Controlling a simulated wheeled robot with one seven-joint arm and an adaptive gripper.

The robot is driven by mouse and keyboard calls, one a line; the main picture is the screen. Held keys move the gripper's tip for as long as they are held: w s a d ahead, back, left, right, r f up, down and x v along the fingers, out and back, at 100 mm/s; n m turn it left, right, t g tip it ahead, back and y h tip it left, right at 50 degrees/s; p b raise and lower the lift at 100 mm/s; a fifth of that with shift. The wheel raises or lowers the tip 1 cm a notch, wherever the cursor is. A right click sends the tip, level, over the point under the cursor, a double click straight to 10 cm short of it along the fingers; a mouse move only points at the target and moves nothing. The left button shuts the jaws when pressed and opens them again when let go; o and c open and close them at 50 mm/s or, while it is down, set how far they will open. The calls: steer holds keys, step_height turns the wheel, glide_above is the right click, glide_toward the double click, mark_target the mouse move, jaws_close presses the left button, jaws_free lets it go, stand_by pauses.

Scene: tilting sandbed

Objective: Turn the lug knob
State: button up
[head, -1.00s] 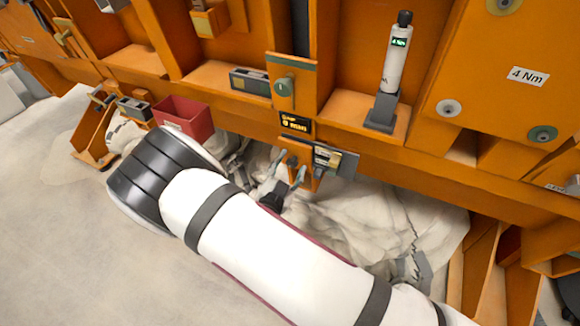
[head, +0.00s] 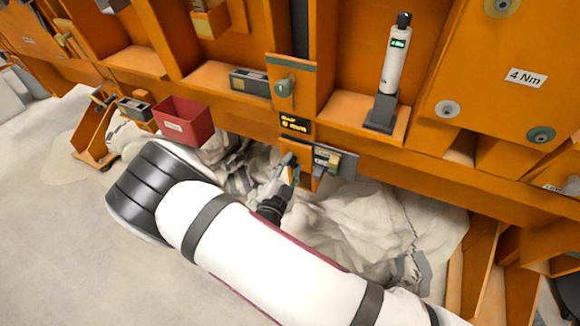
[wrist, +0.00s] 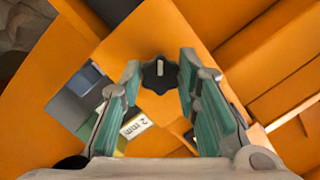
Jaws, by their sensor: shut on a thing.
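The lug knob (wrist: 160,74) is black and lobed, with a white mark pointing nearly straight up in the wrist view. It sits on an orange face. My gripper (wrist: 159,78) has its teal-padded fingers on either side of the knob and is shut on it. In the head view my gripper (head: 287,176) is at the low front of the orange frame, below a small display. The knob is hidden there by my gripper.
A grey block with a pale label (head: 328,158) sits just right of my gripper. A red bin (head: 184,121) stands to the left. A teal knob (head: 284,87) is on the post above. A white torque tool (head: 396,60) stands on the shelf. Rocky sand lies below.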

steer(key=m, duration=0.3)
steer(key=shift+t+y, duration=0.4)
steer(key=m, duration=0.3)
steer(key=shift+f+t, duration=0.1)
steer(key=shift+t, duration=0.2)
steer(key=m+t, duration=0.1)
steer(key=m, duration=0.5)
steer(key=shift+m, duration=0.4)
steer(key=m+h, duration=0.1)
steer(key=m, duration=0.3)
steer(key=m+t+b, duration=0.1)
steer(key=m, duration=0.3)
steer(key=shift+f+h, duration=0.15)
steer(key=shift+h, duration=0.25)
steer(key=m+h, duration=0.1)
steer(key=m, duration=0.2)
steer(key=m+h, duration=0.1)
steer(key=m, duration=0.3)
steer(key=shift+b, duration=0.4)
steer(key=shift+m, duration=0.5)
steer(key=o, duration=1.2)
steer(key=shift+c, duration=0.2)
